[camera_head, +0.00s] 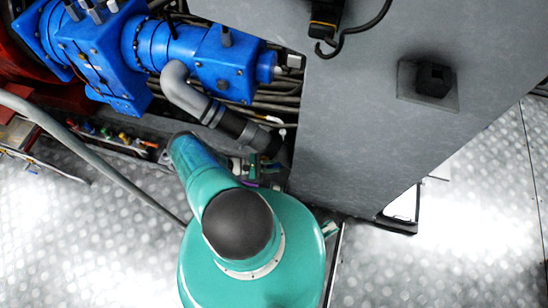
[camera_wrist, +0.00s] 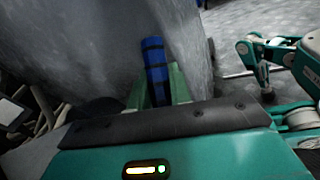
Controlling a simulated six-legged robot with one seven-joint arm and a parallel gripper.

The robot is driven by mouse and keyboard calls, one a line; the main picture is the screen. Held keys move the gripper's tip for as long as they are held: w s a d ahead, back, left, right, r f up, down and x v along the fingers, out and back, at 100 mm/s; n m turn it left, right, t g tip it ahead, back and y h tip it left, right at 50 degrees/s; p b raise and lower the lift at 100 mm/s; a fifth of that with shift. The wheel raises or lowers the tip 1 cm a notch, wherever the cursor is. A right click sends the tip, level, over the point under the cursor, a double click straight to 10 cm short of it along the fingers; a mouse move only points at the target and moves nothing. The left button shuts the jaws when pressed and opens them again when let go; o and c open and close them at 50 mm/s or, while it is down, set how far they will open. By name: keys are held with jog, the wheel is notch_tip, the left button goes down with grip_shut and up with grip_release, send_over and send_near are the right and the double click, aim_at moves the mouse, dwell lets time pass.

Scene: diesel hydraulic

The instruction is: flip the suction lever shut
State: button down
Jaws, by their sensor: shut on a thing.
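In the wrist view, a blue bar with black bands (camera_wrist: 154,55) stands upright between the green fingers of my gripper (camera_wrist: 158,82). I take it to be the suction lever's handle. My gripper is shut on it, and its upper part sticks out past the fingertips. The handle's lower end is hidden behind the dark edge of my gripper housing. In the head view my own teal arm covers the lower middle, and I cannot make out the lever or the fingertips there.
A blue pump block (camera_head: 205,60) with a bent grey pipe (camera_head: 187,92) lies at upper left. A large grey cabinet (camera_head: 345,130) stands at right, with a black knob (camera_head: 433,79) and a hook (camera_head: 326,48). Bare metal floor (camera_head: 470,225) shows at lower right.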

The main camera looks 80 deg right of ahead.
jog(key=shift+w+d+r, duration=0.1)
jog(key=shift+r, duration=0.05)
dwell(0.4)
jog(key=c, duration=1.3)
grip_release()
jog(key=w, duration=0.2)
jog(key=w+a, duration=0.1)
jog(key=w, duration=0.4)
jog(key=shift+w+a+r, duration=0.15)
jog(key=shift+w, duration=0.05)
